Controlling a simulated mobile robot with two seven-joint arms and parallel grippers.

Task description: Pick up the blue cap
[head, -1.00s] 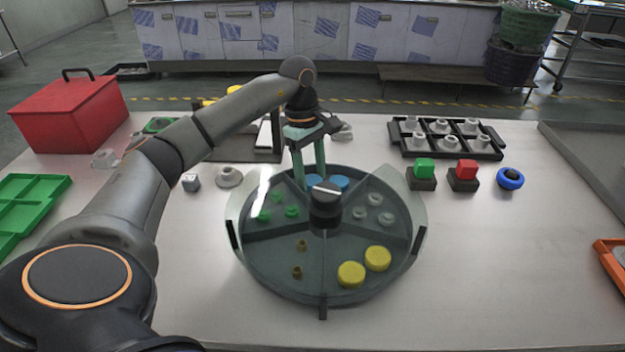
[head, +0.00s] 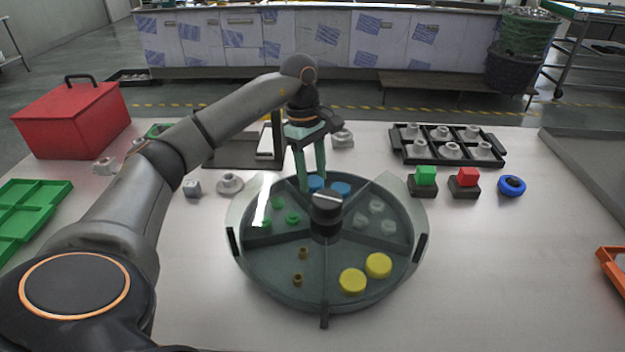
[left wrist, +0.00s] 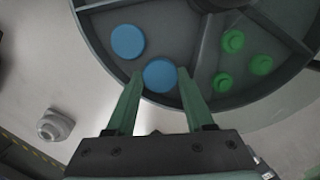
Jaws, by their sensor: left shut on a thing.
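Two blue caps lie at the back of a round, divided dark tray (head: 270,285) with a clear cover-like rim. My left gripper (head: 314,186) reaches down into the tray's back compartment and is shut on the left blue cap (head: 316,181). In the left wrist view this cap (left wrist: 160,75) sits between the two green fingertips (left wrist: 158,78). I cannot tell whether it is lifted off the tray floor. The other blue cap (head: 341,188) lies close beside it, free; it also shows in the left wrist view (left wrist: 128,41). My right gripper is not in view.
Other compartments hold green pieces (head: 278,203), grey pieces (head: 376,206), brass pieces (head: 303,253) and yellow caps (head: 379,265). A dark knob (head: 327,205) stands at the tray's centre. A red box (head: 72,120) and a black rack (head: 400,152) stand farther back.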

